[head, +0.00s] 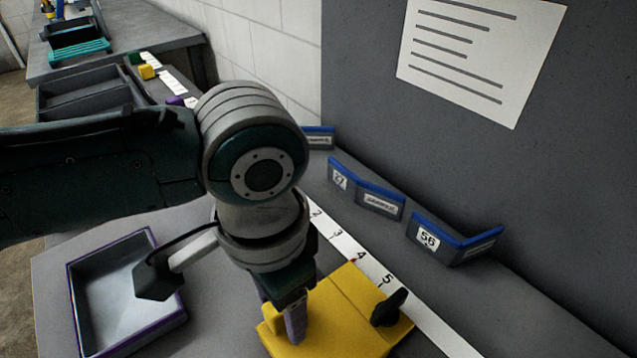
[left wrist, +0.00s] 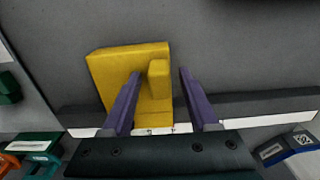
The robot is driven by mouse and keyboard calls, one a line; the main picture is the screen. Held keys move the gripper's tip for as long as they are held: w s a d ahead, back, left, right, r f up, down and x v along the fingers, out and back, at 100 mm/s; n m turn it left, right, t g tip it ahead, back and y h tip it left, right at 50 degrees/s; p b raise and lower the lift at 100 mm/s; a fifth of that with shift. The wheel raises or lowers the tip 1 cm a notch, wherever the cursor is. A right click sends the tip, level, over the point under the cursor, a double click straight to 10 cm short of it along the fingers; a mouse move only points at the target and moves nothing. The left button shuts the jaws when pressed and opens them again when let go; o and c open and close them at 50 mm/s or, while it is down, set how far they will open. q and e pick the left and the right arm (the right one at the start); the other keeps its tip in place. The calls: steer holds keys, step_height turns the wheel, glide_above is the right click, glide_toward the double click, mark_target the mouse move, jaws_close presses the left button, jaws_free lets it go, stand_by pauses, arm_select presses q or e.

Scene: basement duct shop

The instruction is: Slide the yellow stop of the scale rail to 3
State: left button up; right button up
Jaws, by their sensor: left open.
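The yellow stop (head: 345,311) sits on the white scale rail (head: 437,327) at the bottom of the head view. Its far edge is by the 4, and its black knob (head: 389,308) is near the 5. The 3 shows farther up the scale, clear of the stop. My left gripper (head: 296,318) is low over the stop, pointing down. In the left wrist view its purple fingers (left wrist: 160,97) are open, one on each side of the stop's raised yellow block (left wrist: 158,82). Gaps show beside the block; contact is not clear. My right gripper is not in view.
A purple-rimmed tray (head: 73,301) lies left of the gripper. Blue-topped label holders (head: 452,241) stand behind the rail along the grey panel. My left arm hides the middle.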

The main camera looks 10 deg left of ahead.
arm_select(q)
steer(key=shift+c, duration=0.2)
jaws_close()
stand_by(1.1)
